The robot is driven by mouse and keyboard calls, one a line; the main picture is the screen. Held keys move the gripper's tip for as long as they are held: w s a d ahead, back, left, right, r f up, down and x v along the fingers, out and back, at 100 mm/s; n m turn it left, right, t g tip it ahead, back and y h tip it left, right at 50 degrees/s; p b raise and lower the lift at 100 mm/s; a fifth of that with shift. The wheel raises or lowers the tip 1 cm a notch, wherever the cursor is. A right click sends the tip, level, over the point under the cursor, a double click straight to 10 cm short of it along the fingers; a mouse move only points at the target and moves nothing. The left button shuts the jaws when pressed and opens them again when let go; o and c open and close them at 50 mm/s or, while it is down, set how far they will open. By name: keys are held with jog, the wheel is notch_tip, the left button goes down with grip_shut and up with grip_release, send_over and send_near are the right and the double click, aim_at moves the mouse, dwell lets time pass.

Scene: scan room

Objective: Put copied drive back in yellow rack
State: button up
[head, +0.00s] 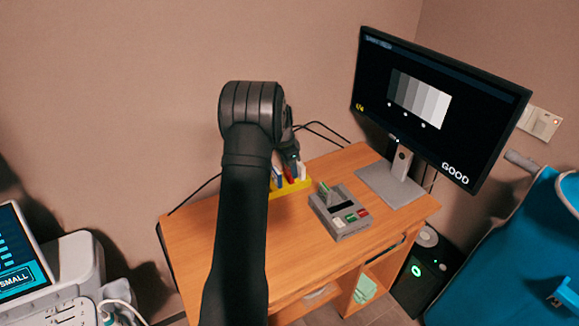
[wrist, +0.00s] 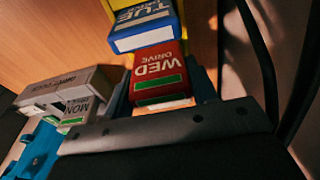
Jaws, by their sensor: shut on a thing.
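My gripper (head: 291,160) is over the yellow rack (head: 292,189) on the desk. It is shut on the red WED drive (wrist: 160,72), with a finger on each side of it in the wrist view. The red drive also shows in the head view (head: 288,176), upright at the rack; how deep it sits is hidden. The grey copy dock (head: 341,222) holds the MON drive (wrist: 77,112), which has a green strip.
A monitor (head: 428,105) reading GOOD stands on a grey foot (head: 391,187) at the desk's back right. Dark cables (head: 325,130) run behind the rack. The desk's front left (head: 190,240) is bare. A blue chair (head: 520,240) is at the right.

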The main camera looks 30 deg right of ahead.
jog(key=shift+f, duration=1)
dwell(0.5)
jog(key=o, duration=1.4)
jog(key=shift+r, duration=3.5)
jog(key=shift+f, duration=3.4)
jog(key=shift+r, duration=4.25)
